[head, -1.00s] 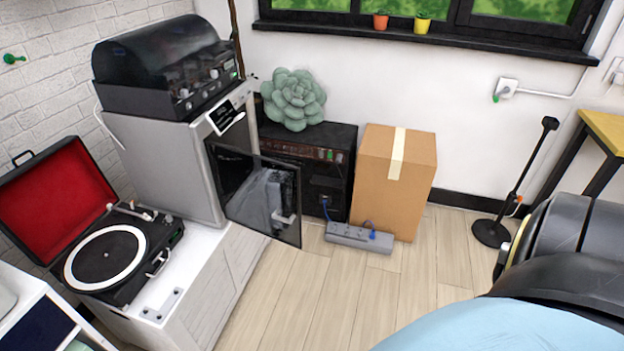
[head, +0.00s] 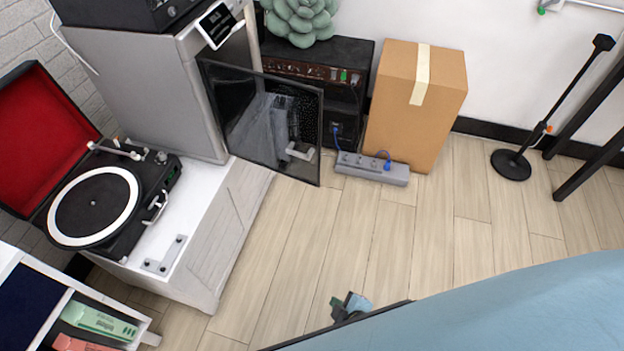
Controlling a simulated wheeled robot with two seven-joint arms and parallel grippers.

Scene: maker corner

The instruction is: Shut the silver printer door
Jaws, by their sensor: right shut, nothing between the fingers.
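The silver printer (head: 140,95) stands on a white cabinet at the left, its front turned to the right. Its dark glass door (head: 250,120) stands wide open, sticking out to the right from the printer's near front edge. A pale handle (head: 300,151) sits near the door's free lower right corner. The door hides most of the printer's opening. My right gripper (head: 348,305) shows small at the bottom middle, shut and empty, over the floor and well apart from the door. My left gripper is not in view.
A record player (head: 97,203) sits on the cabinet (head: 205,235). Behind the door are a black amplifier (head: 330,58), a cardboard box (head: 400,110) and a power strip (head: 372,168). A black stand (head: 511,163) is at right.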

